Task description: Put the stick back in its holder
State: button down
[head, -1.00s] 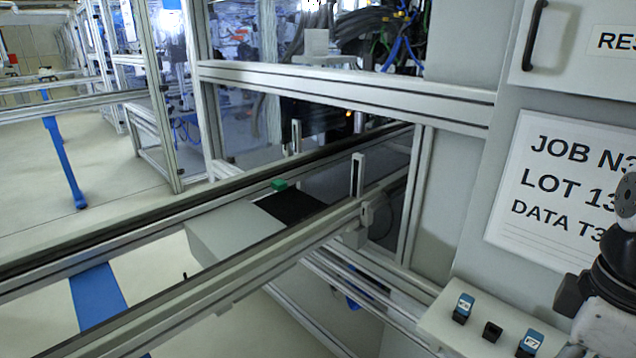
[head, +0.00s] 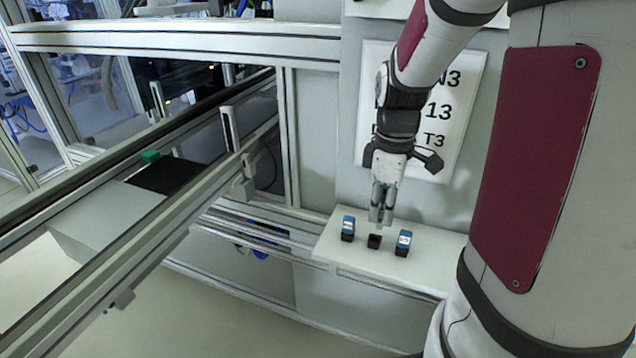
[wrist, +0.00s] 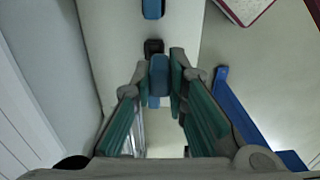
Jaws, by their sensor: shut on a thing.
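My gripper (head: 381,214) points down over the white shelf in the head view. In the wrist view my gripper (wrist: 160,78) is shut on a blue stick (wrist: 158,76), which sits between the two fingertips. In the head view the fingers mostly hide this stick. The small black holder (head: 374,242) stands empty, just below the fingertips; it also shows in the wrist view (wrist: 153,47), just beyond the stick. The stick appears to be above the holder and outside it; the exact gap is hard to tell.
Blue-topped sticks stand in holders on either side, one at left (head: 348,229) and one at right (head: 403,243). The shelf (head: 330,248) is otherwise clear. A panel with a printed sheet (head: 452,100) rises behind. A conveyor with a green block (head: 151,156) is at left.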

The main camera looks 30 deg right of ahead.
jog(key=shift+w+d+f, duration=0.15)
jog(key=shift+w, duration=0.35)
jog(key=shift+f, duration=1.65)
jog(key=shift+f+b, duration=0.55)
jog(key=shift+f, duration=0.05)
jog(key=c, duration=1.6)
grip_release()
